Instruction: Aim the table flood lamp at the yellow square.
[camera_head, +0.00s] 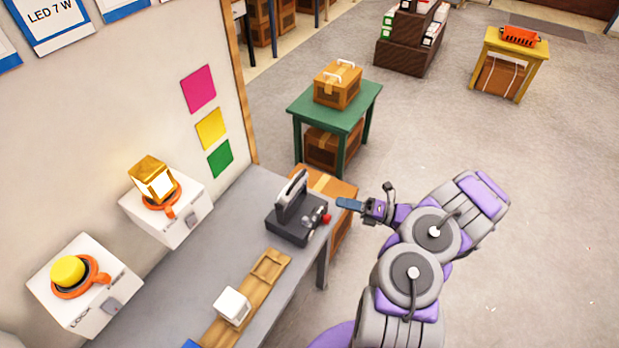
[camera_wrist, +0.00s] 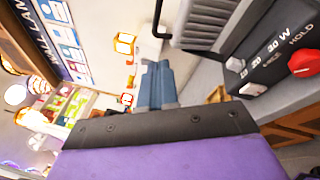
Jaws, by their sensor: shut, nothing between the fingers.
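The table flood lamp (camera_head: 296,214) stands near the right end of the grey table. It has a dark box base and an upright grey head with a handle-like slot. In the wrist view the finned lamp head (camera_wrist: 205,22) is at the top, and the base front shows "10 20 30 W", "HOLD" and a red knob (camera_wrist: 304,63). The yellow square (camera_head: 210,129) is on the wall, between a pink square (camera_head: 199,89) and a green square (camera_head: 220,159). My gripper (camera_head: 342,203) is shut and empty, just right of the lamp and apart from it. Its blue fingers (camera_wrist: 156,84) show in the wrist view.
Two white boxes carry a lantern (camera_head: 154,180) and a yellow dome (camera_head: 67,270) along the wall. A wooden rail (camera_head: 268,265) with a white block (camera_head: 232,306) lies on the table. A cardboard box (camera_head: 340,190) stands beside the table.

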